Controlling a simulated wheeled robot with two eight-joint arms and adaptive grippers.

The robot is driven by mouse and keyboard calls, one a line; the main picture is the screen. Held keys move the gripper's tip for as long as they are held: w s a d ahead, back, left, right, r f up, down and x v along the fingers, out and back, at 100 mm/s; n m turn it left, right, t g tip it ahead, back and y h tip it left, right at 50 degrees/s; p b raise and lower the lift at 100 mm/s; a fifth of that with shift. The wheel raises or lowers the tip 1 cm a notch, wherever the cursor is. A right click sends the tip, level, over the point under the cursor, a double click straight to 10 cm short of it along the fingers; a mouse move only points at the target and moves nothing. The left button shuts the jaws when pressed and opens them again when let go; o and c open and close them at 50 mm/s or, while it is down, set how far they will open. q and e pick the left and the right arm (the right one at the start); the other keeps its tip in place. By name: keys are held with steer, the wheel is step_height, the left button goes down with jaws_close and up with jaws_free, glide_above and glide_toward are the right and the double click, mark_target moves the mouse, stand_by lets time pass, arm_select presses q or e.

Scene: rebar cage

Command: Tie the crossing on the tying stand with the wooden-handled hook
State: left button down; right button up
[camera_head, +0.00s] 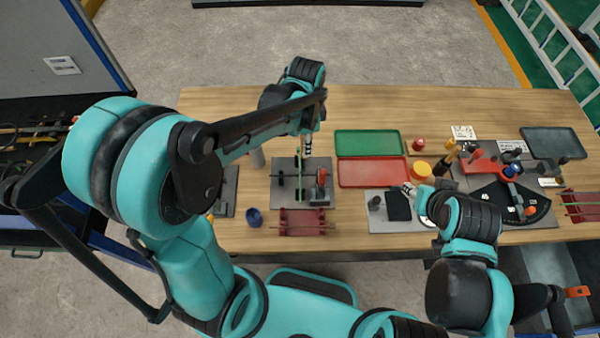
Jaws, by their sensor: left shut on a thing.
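The tying stand (284,198) is a dark grey plate at the middle left of the table. It carries upright green pieces (299,178), a dark crossing bar (282,180) and a grey block with a red top (320,188). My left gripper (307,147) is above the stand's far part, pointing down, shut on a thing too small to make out. I cannot pick out the wooden-handled hook for certain. My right gripper (409,189) is low over the grey mat right of the stand; its jaws are too small to read.
A green tray (368,143) and a red tray (372,172) lie right of the stand. A dark red rack (302,223) and a blue cup (254,217) stand in front. Several tools and small containers crowd the right side.

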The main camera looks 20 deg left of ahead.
arm_select(q)
step_height(320, 180, up, 7)
steer(key=a+p, duration=0.2)
steer(key=p, duration=0.3)
steer(key=shift+s+a, duration=0.4)
steer(key=shift+s, duration=0.05)
stand_by(0.9)
